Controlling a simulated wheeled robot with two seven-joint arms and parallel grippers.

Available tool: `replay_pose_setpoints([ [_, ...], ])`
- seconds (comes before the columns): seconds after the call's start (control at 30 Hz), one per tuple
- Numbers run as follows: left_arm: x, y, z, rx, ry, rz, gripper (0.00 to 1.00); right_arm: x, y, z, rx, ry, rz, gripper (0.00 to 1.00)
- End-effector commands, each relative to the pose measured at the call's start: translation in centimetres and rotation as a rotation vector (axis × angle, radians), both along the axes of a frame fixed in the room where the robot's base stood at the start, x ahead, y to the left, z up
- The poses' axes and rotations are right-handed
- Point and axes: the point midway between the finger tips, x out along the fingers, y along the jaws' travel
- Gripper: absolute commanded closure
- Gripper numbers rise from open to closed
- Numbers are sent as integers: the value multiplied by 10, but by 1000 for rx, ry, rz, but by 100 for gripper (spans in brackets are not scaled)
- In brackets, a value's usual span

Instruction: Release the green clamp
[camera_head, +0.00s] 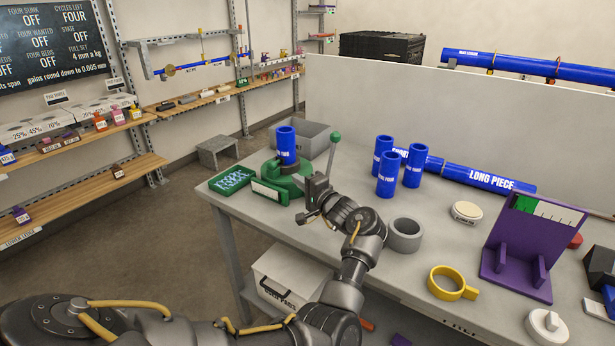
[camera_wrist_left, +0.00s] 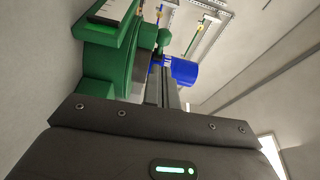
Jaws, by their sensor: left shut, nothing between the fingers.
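The green clamp (camera_head: 270,168) stands at the table's left end, with a short blue pipe piece (camera_head: 286,150) upright in it. A grey lever with a green knob (camera_head: 335,137) rises tilted at its right. My left gripper (camera_head: 309,184) is shut and empty, close beside the clamp's right side and below the knob. In the left wrist view, the shut fingers (camera_wrist_left: 164,88) point past the green clamp body (camera_wrist_left: 104,55) towards the blue pipe (camera_wrist_left: 183,71). I cannot tell whether they touch the clamp or lever. My right gripper is not in view.
Several short blue pipes (camera_head: 387,176) and a long blue pipe (camera_head: 475,178) are farther right. A grey ring (camera_head: 404,236), a yellow ring (camera_head: 447,283) and a purple stand (camera_head: 512,258) lie along the table. A grey bin (camera_head: 310,136) is behind the clamp.

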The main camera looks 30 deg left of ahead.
Motion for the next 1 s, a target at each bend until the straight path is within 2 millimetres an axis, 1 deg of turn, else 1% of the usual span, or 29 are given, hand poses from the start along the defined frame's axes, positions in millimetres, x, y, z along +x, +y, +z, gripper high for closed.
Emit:
replay_pose_setpoints([
  [0.03,0,-2,-1,3,12,3,100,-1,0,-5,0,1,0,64],
  [0.07,1,-3,1,5,19,3,100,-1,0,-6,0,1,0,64],
  [0.27,1,-4,5,9,30,4,100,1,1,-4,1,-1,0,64],
  [0.43,2,-4,5,8,29,2,100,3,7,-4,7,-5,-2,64],
  [0.5,3,-1,5,8,29,2,100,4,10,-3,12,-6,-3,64],
  [0.63,8,14,6,9,30,2,100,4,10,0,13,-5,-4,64],
  [0.8,17,43,7,9,29,4,100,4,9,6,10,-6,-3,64],
  [1.0,27,72,6,8,29,2,100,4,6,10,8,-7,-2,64],
])
